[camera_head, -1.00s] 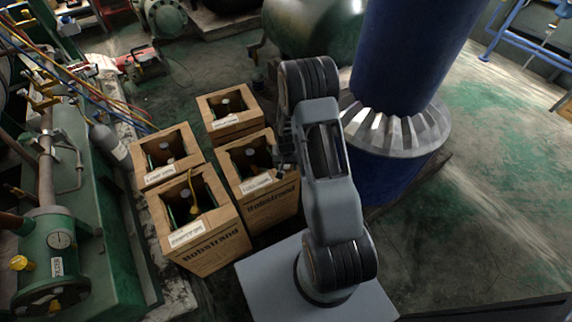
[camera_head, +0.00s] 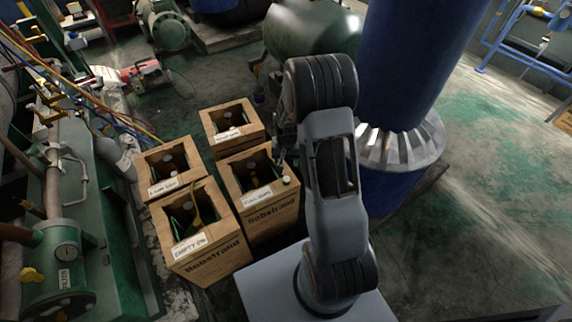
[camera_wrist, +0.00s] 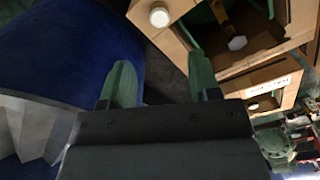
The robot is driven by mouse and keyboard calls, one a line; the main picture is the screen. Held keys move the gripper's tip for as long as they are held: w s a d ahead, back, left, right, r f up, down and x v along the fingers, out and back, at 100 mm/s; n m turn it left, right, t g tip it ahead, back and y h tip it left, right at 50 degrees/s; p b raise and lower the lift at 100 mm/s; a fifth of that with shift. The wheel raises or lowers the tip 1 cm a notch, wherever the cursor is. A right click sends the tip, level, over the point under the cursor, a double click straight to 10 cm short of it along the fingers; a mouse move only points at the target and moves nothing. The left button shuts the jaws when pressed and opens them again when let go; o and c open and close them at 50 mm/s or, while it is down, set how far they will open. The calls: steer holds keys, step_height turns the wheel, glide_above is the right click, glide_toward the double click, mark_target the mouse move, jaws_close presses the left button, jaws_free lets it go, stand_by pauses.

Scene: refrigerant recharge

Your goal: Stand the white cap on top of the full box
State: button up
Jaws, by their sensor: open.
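The white cap (camera_head: 286,180) stands on the right front corner of the rim of the right-hand cardboard box (camera_head: 262,213). In the wrist view the cap (camera_wrist: 160,16) sits on the box's cardboard edge, at the top of the picture. That box's label (camera_head: 256,196) is too blurred to read surely. My gripper (camera_head: 281,157) is near that corner, partly hidden by my arm. In the wrist view my gripper (camera_wrist: 158,80) is open, with nothing between its green fingers, and the cap is apart from them.
The box in front (camera_head: 205,254) is labelled EMPTY. Two more open boxes stand behind, at left (camera_head: 170,186) and back (camera_head: 232,136). A blue column (camera_head: 405,80) with a metal collar stands close right of my arm. Green machinery lines the left.

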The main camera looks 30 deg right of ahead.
steer(key=s+a+r+n+t, duration=0.1)
steer(key=s+a+r, duration=0.1)
steer(key=r, duration=0.5)
steer(key=s+a+r+n, duration=0.1)
steer(key=s+a+r, duration=0.2)
steer(key=r, duration=0.4)
steer(key=s+a+r+n+t, duration=0.2)
steer(key=s+a+r+n, duration=0.1)
steer(key=s+r, duration=0.5)
steer(key=s+a, duration=0.1)
steer(key=s, duration=0.2)
steer(key=shift+r, duration=0.1)
step_height(320, 180, up, 22)
steer(key=p, duration=2.1)
steer(key=shift+a+n+t, duration=0.3)
steer(key=shift+a, duration=0.05)
